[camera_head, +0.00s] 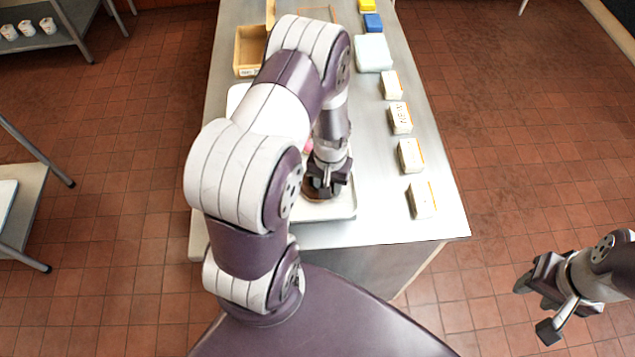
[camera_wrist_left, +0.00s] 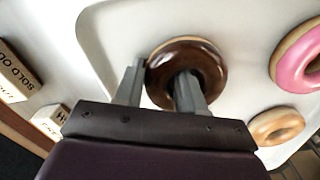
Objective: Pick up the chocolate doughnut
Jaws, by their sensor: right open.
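The chocolate doughnut (camera_wrist_left: 212,62) lies on a white tray (camera_wrist_left: 110,32) in the left wrist view. In the head view it is mostly hidden under my left gripper (camera_head: 325,188). In the wrist view the fingers of my left gripper (camera_wrist_left: 160,80) straddle one side of the ring, one finger outside it and the other at the hole. Whether they press on it I cannot tell. My right gripper (camera_head: 534,309) is open and empty, over the floor to the right of the table.
A pink doughnut (camera_wrist_left: 300,58) and a plain glazed doughnut (camera_wrist_left: 277,126) lie nearby on the tray. Several small label blocks (camera_head: 410,155) stand along the table's right side. A wooden box (camera_head: 248,52) and a pale blue block (camera_head: 373,53) are farther back.

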